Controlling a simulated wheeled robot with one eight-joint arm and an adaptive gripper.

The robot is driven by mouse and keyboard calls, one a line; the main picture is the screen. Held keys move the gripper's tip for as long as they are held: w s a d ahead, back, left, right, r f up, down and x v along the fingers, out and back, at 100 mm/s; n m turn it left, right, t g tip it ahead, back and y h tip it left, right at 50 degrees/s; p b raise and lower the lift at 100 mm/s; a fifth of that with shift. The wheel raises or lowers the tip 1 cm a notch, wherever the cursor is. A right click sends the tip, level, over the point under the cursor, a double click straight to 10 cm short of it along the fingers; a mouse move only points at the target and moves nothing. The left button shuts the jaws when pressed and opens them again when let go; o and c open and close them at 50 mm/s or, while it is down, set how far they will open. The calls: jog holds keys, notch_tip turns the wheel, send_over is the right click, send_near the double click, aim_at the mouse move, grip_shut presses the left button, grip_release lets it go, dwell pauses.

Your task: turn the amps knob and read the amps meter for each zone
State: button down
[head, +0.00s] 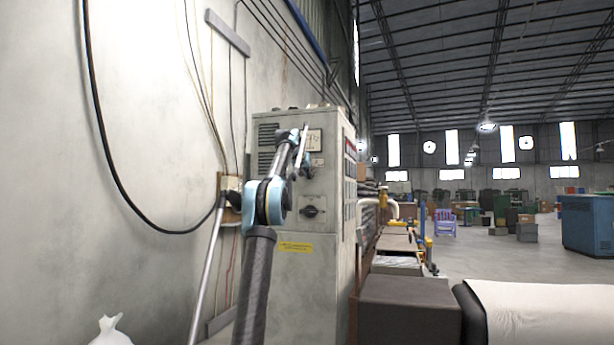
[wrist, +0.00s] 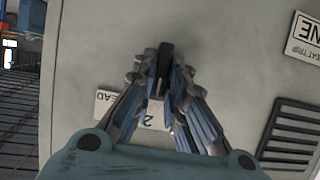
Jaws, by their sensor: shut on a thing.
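A tall grey control cabinet (head: 290,215) stands against the wall in the head view. A meter (head: 314,140) with a pale face sits high on its front, partly behind my arm. A dark rotary switch (head: 311,206) sits lower down. In the wrist view my gripper (wrist: 165,75) is shut on a small black knob (wrist: 166,55) on the cabinet panel. A white label (wrist: 150,112) with a 2 and part of a word lies behind the fingers. The meter does not show in the wrist view, and its reading is too small to tell in the head view.
A vented grille (wrist: 290,135) and another white label (wrist: 303,38) are on the panel. A yellow label (head: 295,247) is below the switch. A dark box (head: 410,308) stands right of the cabinet. Cables hang on the left wall. Open floor lies further right.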

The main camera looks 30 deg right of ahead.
jog(key=shift+w+f, duration=0.15)
jog(key=c, duration=1.6)
grip_release()
jog(key=shift+w+f, duration=0.1)
jog(key=v, duration=1.1)
jog(key=shift+s+a+r, duration=0.25)
